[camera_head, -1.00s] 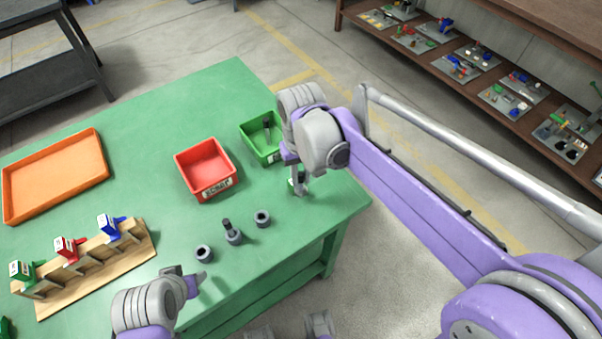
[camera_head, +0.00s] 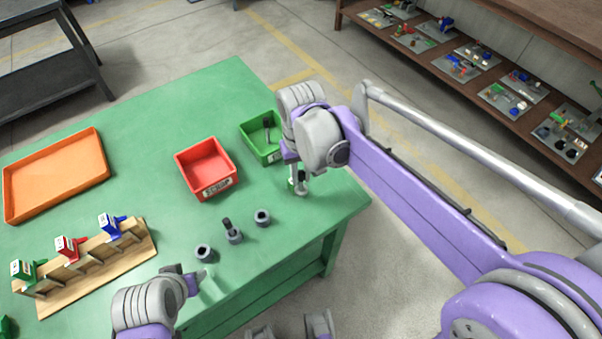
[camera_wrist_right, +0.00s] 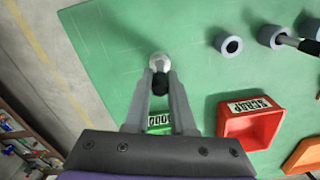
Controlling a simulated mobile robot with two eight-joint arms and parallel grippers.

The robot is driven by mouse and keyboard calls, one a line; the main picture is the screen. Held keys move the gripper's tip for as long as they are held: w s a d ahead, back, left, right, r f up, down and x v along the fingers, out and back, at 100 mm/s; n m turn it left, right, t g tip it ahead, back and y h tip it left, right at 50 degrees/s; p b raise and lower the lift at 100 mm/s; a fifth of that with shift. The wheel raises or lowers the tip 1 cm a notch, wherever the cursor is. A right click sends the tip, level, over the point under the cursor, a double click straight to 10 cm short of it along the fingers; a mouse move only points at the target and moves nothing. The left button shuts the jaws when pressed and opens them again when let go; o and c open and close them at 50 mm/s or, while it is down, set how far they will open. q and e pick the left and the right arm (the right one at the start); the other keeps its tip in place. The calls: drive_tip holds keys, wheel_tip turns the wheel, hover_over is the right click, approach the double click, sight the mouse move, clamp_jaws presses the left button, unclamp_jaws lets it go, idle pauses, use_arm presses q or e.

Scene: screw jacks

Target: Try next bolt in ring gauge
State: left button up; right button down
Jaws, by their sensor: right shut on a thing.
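My right gripper (camera_head: 299,187) is at the right end of the green table, near the edge. In the right wrist view its fingers (camera_wrist_right: 160,82) are shut on a dark bolt-like part (camera_wrist_right: 160,84), with a round silver piece (camera_wrist_right: 159,62) just beyond the tips. Whether this piece touches the table I cannot tell. Three grey ring gauges stand in a row: left (camera_head: 204,253), middle (camera_head: 234,238), right (camera_head: 262,218). A dark bolt (camera_head: 227,225) stands upright in the middle one. My left gripper (camera_head: 205,284) is low at the table's front edge; its finger gap is unclear.
An orange tray (camera_head: 100,172) and a wooden rack (camera_head: 140,250) with coloured jacks are at left. Shelving (camera_head: 350,14) stands back right.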

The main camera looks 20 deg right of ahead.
drive_tip(key=shift+r+p, duration=2.05)
drive_tip(key=shift+r, duration=0.95)
